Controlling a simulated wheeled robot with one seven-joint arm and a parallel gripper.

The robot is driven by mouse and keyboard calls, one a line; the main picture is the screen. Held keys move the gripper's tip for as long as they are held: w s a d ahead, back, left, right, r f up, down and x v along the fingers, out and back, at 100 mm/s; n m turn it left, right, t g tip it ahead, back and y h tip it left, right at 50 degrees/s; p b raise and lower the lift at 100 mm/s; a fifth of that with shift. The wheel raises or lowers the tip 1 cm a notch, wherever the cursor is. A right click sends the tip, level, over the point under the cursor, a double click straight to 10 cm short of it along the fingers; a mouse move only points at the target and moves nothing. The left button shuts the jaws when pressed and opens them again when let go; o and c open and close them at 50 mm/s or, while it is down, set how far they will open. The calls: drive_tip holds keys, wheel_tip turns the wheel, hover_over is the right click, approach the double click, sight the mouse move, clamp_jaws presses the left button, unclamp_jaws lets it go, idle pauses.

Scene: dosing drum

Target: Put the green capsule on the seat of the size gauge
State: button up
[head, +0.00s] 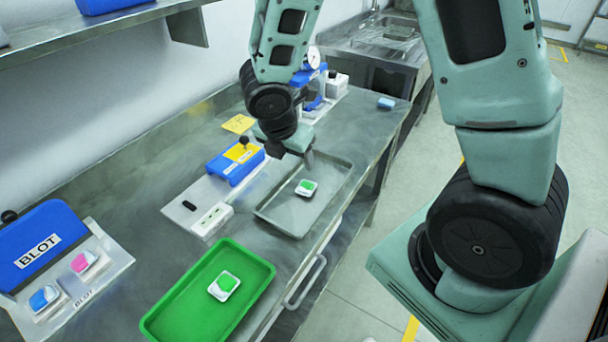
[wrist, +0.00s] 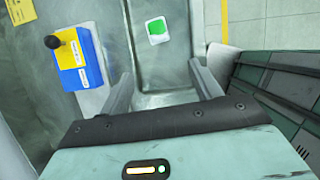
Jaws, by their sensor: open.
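A green capsule on a white square pad (head: 306,187) lies in the shallow metal tray (head: 285,222); it shows in the wrist view (wrist: 157,31), ahead of my fingers. Another green piece on a white pad (head: 224,285) lies in the green tray (head: 162,328). My gripper (head: 296,159) is over the metal tray's far end, open, with nothing between its fingers in the wrist view (wrist: 162,88). A blue device with a round dial (head: 313,58) stands behind my arm, partly hidden; it looks like the size gauge. Its seat cannot be made out.
A blue and yellow box with a black knob (head: 236,161) stands left of the metal tray, with a white block (head: 211,219) in front. A blue BLOT station (head: 42,246) holds a blue and a pink piece at the left. A small blue item (head: 386,103) lies at the bench's far right.

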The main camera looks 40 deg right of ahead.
drive_tip(key=b, duration=0.4)
hover_over(306, 186)
drive_tip(key=s+a, duration=0.1)
drive_tip(key=a, duration=0.1)
drive_tip(key=shift+n, duration=0.4)
drive_tip(key=f, duration=1.1)
drive_tip(key=shift+s+a+f, duration=0.15)
drive_tip(key=shift+s+f, duration=0.05)
drive_tip(key=x, duration=0.5)
drive_tip(key=shift+w, duration=0.1)
drive_tip(key=c, duration=1.1)
wheel_tip(306, 186, up, 10)
drive_tip(key=p, duration=0.3)
drive_tip(key=shift+w+p, duration=0.1)
drive_tip(key=shift+p, duration=0.25)
